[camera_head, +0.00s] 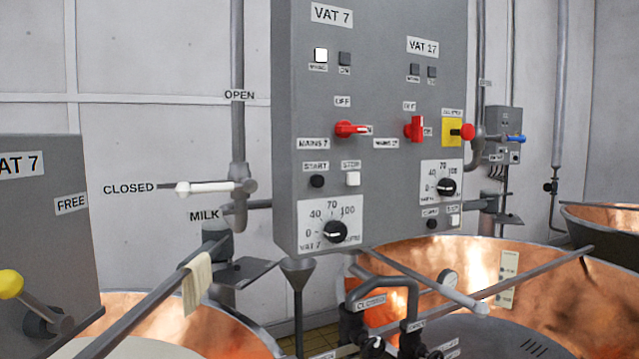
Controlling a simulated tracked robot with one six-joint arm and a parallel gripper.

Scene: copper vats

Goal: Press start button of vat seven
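The grey control panel (380,90) hangs in the middle of the view, with the VAT 7 label (332,15) at its upper left. The black start button (317,181) of vat seven is under a START label, left of the white stop button (352,178). Above them, the red mains switch (350,129) lies horizontal. One vat 7 lamp (321,55) is white and the other (344,58) is dark. The vat 7 dial (335,231) is below the buttons. My gripper is not in view.
VAT 17 controls, with an upright red switch (415,128), share the panel. A red knob on a yellow plate (451,133) sits at its right edge. A white-handled valve (205,188) is left. Copper vats (440,262), bars and a funnel (297,268) crowd below.

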